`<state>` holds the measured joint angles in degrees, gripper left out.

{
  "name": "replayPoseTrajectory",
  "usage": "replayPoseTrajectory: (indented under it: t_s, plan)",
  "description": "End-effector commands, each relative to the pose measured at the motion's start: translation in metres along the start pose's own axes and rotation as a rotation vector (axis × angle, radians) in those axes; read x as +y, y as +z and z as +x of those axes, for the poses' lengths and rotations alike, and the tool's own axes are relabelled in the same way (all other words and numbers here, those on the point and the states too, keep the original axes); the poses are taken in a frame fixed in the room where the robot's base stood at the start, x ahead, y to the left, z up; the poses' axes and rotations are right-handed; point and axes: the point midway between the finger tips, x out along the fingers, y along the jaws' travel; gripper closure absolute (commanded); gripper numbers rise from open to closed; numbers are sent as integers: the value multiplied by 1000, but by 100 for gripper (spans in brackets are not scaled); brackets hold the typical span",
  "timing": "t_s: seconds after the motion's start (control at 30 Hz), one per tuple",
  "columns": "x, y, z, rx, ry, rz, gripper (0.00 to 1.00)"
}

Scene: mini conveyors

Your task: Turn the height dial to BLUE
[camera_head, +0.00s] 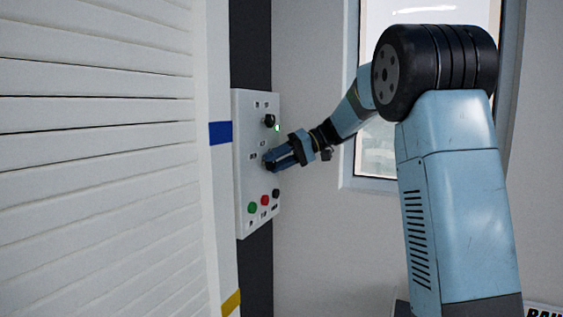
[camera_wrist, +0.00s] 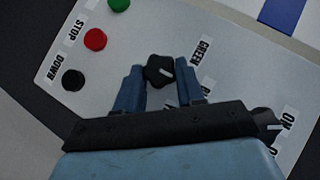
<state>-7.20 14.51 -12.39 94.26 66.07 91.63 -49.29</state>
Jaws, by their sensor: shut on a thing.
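The height dial (camera_wrist: 159,71) is a black knob on a white control panel (camera_head: 243,200). My gripper (camera_head: 270,161) reaches the panel from the right at the lower dial, which it mostly hides in the head view. In the wrist view my gripper (camera_wrist: 158,78) has its blue fingers on either side of the knob, shut on it. The knob's white mark points right, toward the space between the GREEN label (camera_wrist: 202,50) and a label partly hidden by a finger (camera_wrist: 207,88). I cannot tell exactly which label it meets.
Above sits another black knob (camera_head: 269,120) by a lit green lamp (camera_head: 277,128). Below are green (camera_head: 252,208), red (camera_head: 265,199) and black (camera_head: 276,193) buttons. A white slatted shutter (camera_head: 100,150) stands left, with a blue band (camera_head: 220,132) and yellow band (camera_head: 231,303) beside it.

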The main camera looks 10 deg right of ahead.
Motion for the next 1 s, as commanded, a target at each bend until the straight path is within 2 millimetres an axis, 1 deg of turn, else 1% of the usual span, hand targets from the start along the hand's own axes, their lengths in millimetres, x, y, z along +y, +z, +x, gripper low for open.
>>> replayPoseTrajectory:
  t_s: [0.47, 0.5, 0.77, 1.0]
  plan:
    - [0, 0, 2, -2, -13, 12, 92]
    - [0, 0, 2, -2, -13, 12, 61]
    - [0, 0, 1, -1, -12, 12, 36]
    - [1, 0, 0, 0, -11, 12, 36]
